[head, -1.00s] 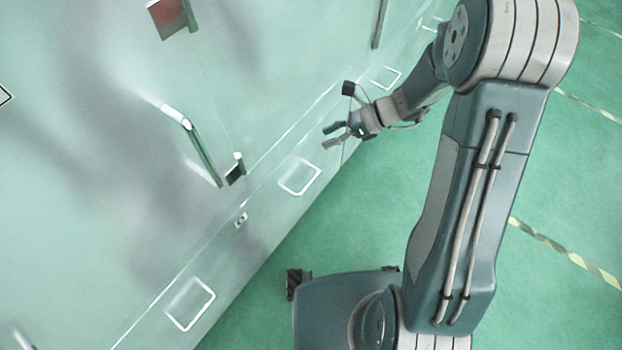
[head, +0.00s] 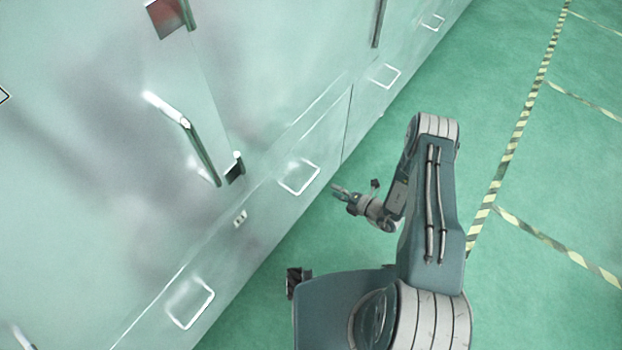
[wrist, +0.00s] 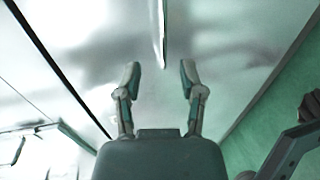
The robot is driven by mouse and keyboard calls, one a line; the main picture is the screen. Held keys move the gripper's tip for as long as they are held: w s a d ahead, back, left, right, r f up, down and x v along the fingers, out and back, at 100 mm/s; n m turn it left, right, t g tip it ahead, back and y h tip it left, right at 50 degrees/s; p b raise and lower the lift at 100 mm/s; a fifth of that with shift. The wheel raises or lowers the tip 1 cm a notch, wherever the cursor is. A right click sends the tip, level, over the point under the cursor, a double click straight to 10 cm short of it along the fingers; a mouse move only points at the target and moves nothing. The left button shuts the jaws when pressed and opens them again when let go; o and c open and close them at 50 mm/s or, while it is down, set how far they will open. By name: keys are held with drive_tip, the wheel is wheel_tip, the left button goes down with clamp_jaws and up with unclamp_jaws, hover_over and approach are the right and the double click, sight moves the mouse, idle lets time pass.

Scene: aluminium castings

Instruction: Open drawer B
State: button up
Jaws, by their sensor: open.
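A pale green metal cabinet front (head: 100,200) fills the left of the head view. A low band along its base carries several square-outlined panels, one of them (head: 299,178) nearest my gripper. No letter B is readable, so I cannot tell which part is drawer B. My gripper (head: 336,190) is open and empty, appearing beside that panel, with no visible contact. In the wrist view my two fingers (wrist: 160,78) are spread apart. A pale upright bar (wrist: 159,35), perhaps a handle, shows beyond the gap between them, against a shiny panel.
A long bar handle (head: 203,152) and a dark latch (head: 235,168) are on the cabinet front. Another bar handle (head: 377,22) is farther along. The green floor (head: 540,170) to the right is open, marked with striped tape (head: 520,120).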

sight(311, 178)
drive_tip(key=x, duration=1)
drive_tip(key=shift+w+a+f, duration=0.25)
drive_tip(key=shift+f, duration=0.1)
clamp_jaws()
drive_tip(key=shift+d, duration=0.1)
